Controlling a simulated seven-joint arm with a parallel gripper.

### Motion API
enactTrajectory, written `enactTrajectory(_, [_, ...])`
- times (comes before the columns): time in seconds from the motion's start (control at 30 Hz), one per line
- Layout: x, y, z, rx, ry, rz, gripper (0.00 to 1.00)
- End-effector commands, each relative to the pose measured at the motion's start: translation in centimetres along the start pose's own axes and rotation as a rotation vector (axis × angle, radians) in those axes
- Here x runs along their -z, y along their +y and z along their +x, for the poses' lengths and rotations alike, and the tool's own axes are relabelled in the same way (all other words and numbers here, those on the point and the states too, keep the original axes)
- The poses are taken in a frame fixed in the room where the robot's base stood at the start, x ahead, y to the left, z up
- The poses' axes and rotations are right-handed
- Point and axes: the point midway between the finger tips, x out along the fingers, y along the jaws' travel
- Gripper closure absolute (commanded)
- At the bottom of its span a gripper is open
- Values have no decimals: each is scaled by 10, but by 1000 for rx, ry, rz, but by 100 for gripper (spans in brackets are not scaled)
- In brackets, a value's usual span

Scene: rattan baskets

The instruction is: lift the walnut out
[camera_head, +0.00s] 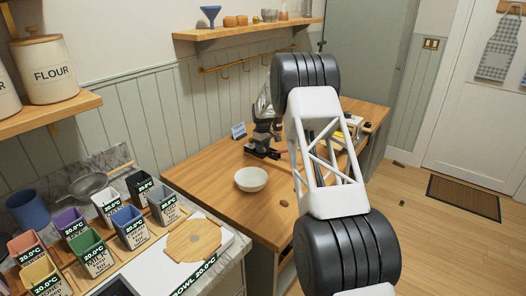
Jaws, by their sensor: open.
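I cannot pick out the walnut for certain. A small brown lump (284,204) lies on the wooden table near its front edge, and its size is too small to name it surely. A white bowl (251,180) stands on the table to its left; no contents show inside it. What looks like my gripper (264,152) is small and dark, low over the back of the table beyond the bowl. It is open, and no held thing shows. It is apart from the brown lump and the bowl. My arm's large white link hides the table's right part.
Several labelled coloured containers (95,254) and a round wooden board (194,239) crowd the counter at lower left. A small card (238,130) stands at the table's back. Small items (353,121) stand at the table's right end. The table's left part (205,176) is clear.

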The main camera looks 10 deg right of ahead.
Motion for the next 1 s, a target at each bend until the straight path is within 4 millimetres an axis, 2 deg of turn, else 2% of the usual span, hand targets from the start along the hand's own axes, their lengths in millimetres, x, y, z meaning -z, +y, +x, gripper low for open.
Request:
enactTrajectory(0.03, [0,0,0,0,0,0,55])
enactTrajectory(0.17, [0,0,0,0,0,0,75])
enactTrajectory(0.57, [0,0,-3,0,0,0,78])
enactTrajectory(1.0, [0,0,-21,0,0,0,78])
